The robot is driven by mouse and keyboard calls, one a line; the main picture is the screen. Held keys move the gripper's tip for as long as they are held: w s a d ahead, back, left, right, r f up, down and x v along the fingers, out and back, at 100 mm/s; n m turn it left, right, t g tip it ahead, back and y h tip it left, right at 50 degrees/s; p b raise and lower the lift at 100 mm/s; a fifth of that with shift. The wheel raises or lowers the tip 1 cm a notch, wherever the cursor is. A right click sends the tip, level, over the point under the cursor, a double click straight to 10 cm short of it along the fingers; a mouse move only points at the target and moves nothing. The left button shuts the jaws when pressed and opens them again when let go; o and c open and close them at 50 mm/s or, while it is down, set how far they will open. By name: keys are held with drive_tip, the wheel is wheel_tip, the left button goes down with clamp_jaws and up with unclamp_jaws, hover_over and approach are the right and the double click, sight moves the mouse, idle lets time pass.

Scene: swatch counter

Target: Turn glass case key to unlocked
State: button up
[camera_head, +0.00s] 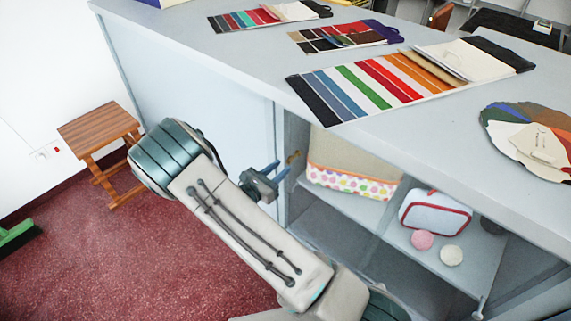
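The glass case (278,150) is the grey counter's front, with shelves showing on its right side. A small brass-coloured piece (294,157), which looks like the key or its lock, sits at the case's upper left edge, beside the frame post. It is too small to tell which way it is turned. My gripper (277,173) is just left of and slightly below it. Its two bluish fingers point toward it with a gap between them, and nothing shows between them. I see no contact with the brass piece.
Colour swatch cards (365,85) lie on the countertop (400,135). Behind the front are a dotted bag (345,180), a red-trimmed pouch (435,213) and two round items (451,256). A wooden stool (98,130) stands on the red floor at left; a green broom head (17,237) is nearby.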

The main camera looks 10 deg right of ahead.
drive_tip(key=v, duration=1)
drive_tip(key=shift+s+r, duration=0.1)
drive_tip(key=s+d+r+m+g+y+p, duration=0.3)
drive_tip(key=s+d+r+m+g, duration=0.25)
drive_tip(key=r+m, duration=0.2)
drive_tip(key=s+d+r+m+g+y+p, duration=0.2)
drive_tip(key=s+d+r+m+g+p, duration=0.15)
drive_tip(key=d+r+m+g, duration=0.35)
drive_tip(key=s+r+m+t+y+p, duration=0.2)
drive_tip(key=s+r+m+y, duration=0.2)
drive_tip(key=r, duration=0.4)
drive_tip(key=s+a+r+m+t+y+p, duration=0.1)
drive_tip(key=s+r+m+t+y+p, duration=0.1)
drive_tip(key=s+r+m+y, duration=0.3)
wheel_tip(320, 180, up, 4)
drive_tip(key=shift+s+f+m+t+y+p, duration=0.1)
drive_tip(key=shift+s+m+t+y+p, duration=0.3)
drive_tip(key=shift+m, duration=0.65)
drive_tip(key=shift+a, duration=0.1)
